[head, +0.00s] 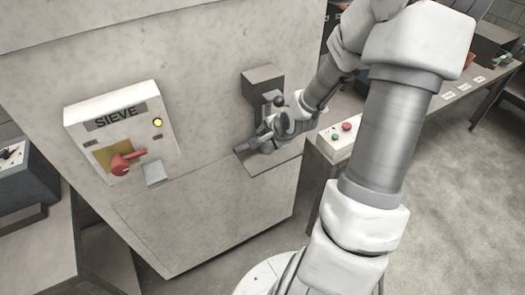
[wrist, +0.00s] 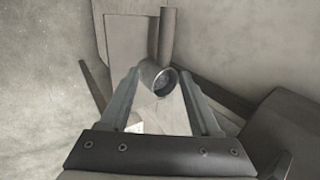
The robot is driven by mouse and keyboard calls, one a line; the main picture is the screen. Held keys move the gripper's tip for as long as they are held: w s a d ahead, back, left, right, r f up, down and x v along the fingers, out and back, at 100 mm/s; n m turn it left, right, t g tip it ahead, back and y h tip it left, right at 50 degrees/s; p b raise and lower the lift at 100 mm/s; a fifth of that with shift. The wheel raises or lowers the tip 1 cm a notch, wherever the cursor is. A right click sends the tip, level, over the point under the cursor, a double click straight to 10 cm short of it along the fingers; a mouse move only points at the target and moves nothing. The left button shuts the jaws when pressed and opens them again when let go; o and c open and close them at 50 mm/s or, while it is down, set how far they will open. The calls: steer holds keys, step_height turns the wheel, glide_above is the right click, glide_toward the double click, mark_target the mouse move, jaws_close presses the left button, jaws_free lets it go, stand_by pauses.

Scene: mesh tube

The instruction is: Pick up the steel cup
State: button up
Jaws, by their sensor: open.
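The steel cup (wrist: 154,76) is a small grey cylinder with a round dark mouth facing the camera in the wrist view. It sits just ahead of and between the tips of my gripper (wrist: 159,80). The jaws are open, one finger on each side of the cup. I cannot tell whether either finger touches it. In the head view my gripper (head: 256,143) is low against the front of the big pale machine, at a small ledge. The cup cannot be made out clearly there.
A brown tube (wrist: 167,35) stands just behind the cup. In the head view a dark spout housing (head: 262,80) is above my gripper. The pale machine (head: 205,50) carries a SIEVE panel (head: 115,115) with a red handle. A button box (head: 340,140) is at right; grey floor (head: 450,200) beyond is clear.

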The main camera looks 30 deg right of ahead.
steer(key=shift+w+b+x, duration=0.25)
steer(key=shift+b+x, duration=0.55)
steer(key=shift+x, duration=3.4)
steer(key=shift+a+r, duration=0.1)
steer(key=shift+r, duration=0.1)
jaws_close()
